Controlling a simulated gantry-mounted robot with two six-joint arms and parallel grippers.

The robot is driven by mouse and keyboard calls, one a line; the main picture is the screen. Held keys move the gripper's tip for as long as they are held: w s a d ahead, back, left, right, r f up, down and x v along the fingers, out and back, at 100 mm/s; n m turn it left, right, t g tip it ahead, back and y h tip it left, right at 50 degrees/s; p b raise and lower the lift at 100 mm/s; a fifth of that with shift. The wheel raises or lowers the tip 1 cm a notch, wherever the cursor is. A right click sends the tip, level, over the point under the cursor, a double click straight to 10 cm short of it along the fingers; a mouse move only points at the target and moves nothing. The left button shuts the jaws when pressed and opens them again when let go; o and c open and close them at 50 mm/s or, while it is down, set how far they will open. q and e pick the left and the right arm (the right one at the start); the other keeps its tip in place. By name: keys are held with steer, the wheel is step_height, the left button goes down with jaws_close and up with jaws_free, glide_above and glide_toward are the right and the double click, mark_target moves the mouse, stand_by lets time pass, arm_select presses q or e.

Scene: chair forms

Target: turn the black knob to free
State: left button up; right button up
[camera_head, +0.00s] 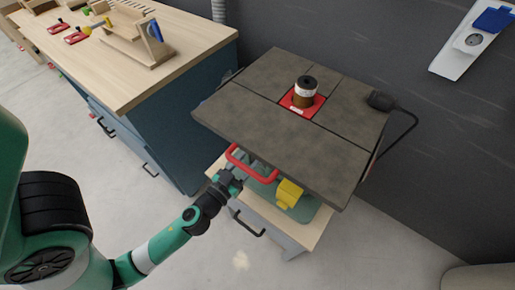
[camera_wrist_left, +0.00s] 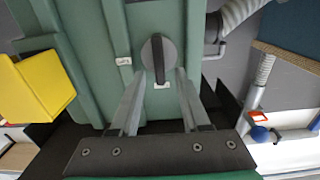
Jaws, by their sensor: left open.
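The black knob (camera_wrist_left: 158,58) shows in the left wrist view as a black upright bar on a round grey disc, set on a green machine housing (camera_wrist_left: 96,40). A small white label (camera_wrist_left: 123,61) sits left of it and another (camera_wrist_left: 162,86) just below. My left gripper (camera_wrist_left: 161,74) is open, with one finger on each side of the knob in the picture. I cannot tell whether the fingers touch it. In the head view my left gripper (camera_head: 238,172) reaches under the front edge of the dark table top, beside a red handle (camera_head: 250,166). The knob is hidden there.
The dark machine table (camera_head: 250,110) overhangs the gripper. A yellow box (camera_head: 288,193) is right of the red handle; a yellow block (camera_wrist_left: 38,85) is left in the wrist view. A grey hose (camera_wrist_left: 240,12) is at upper right. A workbench (camera_head: 190,40) stands left; floor is open in front.

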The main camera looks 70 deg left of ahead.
arm_select(q)
steer(key=shift+s+f, duration=0.1)
steer(key=shift+c, duration=0.7)
jaws_close()
